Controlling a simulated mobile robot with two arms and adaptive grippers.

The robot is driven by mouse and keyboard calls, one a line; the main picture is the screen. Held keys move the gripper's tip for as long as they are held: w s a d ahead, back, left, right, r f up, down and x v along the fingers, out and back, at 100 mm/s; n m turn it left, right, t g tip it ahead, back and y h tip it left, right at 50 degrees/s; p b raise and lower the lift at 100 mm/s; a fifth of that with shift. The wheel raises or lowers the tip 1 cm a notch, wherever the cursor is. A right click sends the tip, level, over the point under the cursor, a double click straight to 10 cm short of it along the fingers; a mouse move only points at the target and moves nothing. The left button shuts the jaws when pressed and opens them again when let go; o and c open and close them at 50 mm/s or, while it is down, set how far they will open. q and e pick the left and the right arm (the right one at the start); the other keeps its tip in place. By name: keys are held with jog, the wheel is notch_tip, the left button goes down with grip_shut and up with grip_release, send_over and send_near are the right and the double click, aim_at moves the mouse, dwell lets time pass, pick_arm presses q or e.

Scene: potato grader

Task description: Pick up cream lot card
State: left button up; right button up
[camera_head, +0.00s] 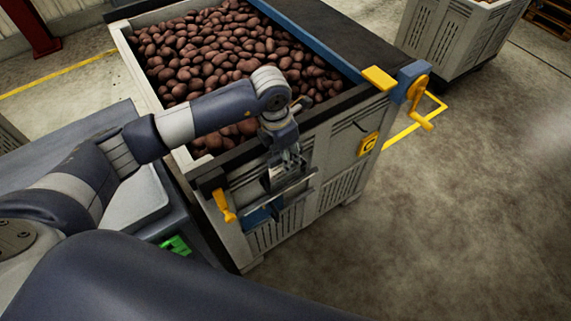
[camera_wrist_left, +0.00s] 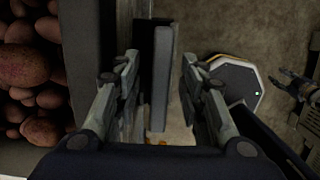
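My left gripper (camera_head: 285,172) hangs at the near side of the potato crate, over a grey metal holder (camera_head: 288,192). In the left wrist view my left gripper (camera_wrist_left: 158,62) is open, its fingers apart on either side of a narrow grey upright plate (camera_wrist_left: 160,80). I cannot tell whether the fingers touch it. I cannot make out a cream lot card for certain in either view; the gripper covers part of the holder. A dark pronged shape at the right edge of the left wrist view may be my right gripper (camera_wrist_left: 290,86); its opening is unclear.
The grey crate (camera_head: 345,150) is full of brown potatoes (camera_head: 215,50). A yellow handle (camera_head: 224,206) and a yellow crank (camera_head: 418,100) stick out near its corners. Open concrete floor lies to the right.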

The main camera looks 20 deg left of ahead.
pick_arm(q)
jog(key=shift+f, duration=0.1)
dwell(0.3)
grip_shut()
